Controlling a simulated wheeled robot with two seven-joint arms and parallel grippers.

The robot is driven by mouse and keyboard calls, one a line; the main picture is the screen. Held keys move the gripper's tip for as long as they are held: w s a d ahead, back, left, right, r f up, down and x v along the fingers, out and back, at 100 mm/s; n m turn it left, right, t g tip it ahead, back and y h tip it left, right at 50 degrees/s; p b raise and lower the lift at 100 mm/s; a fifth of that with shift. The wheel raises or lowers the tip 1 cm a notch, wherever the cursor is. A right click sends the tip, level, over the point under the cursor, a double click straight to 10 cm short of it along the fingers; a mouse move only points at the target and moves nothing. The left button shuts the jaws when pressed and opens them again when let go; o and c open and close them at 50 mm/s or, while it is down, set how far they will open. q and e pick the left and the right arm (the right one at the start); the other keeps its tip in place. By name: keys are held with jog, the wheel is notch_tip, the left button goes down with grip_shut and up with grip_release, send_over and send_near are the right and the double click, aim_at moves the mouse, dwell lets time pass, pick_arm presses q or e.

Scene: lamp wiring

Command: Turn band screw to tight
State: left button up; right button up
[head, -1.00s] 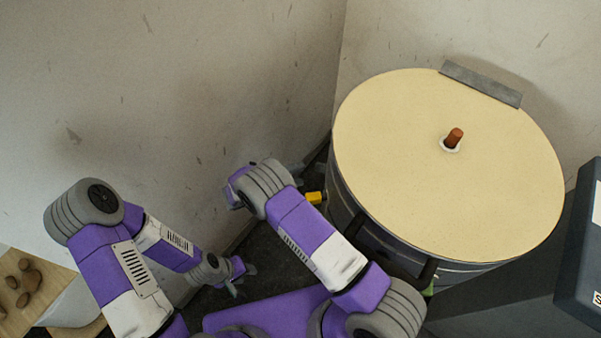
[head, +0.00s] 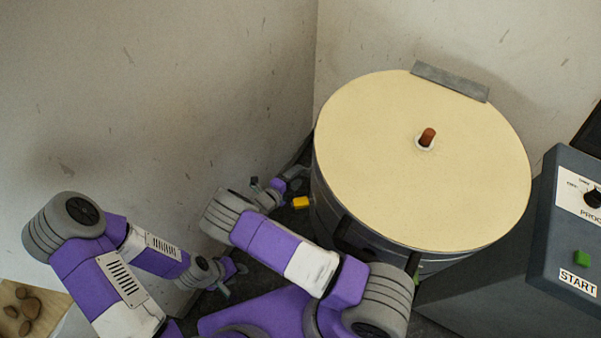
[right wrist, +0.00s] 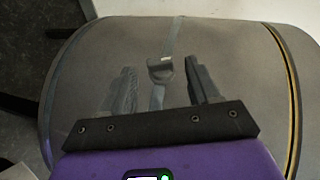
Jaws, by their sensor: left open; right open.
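A round drum (head: 330,222) with a cream lid (head: 400,180) stands right of my arms in the head view. In the right wrist view, a grey band (right wrist: 171,40) runs along the drum's curved side. A small dark fitting (right wrist: 160,71) on it, seemingly the band screw, lies between my right gripper's fingers, with no visible contact. My right gripper (head: 280,183) is open at the drum's left side; its fingers (right wrist: 162,85) are apart and empty. My left gripper (head: 230,280) is open and empty, low by the wall, away from the drum.
A yellow block (head: 300,202) shows at the drum's left side, near my right gripper. A reddish-brown plug (head: 427,137) stands on the lid. A dark control box (head: 575,235) with a green button is at the right. A wooden board (head: 40,312) with brown lumps is at lower left.

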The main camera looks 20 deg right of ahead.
aim_at(302, 173)
jog(key=shift+x, duration=1.6)
jog(key=shift+c, duration=0.4)
jog(key=shift+b, duration=0.3)
jog(key=c, duration=1)
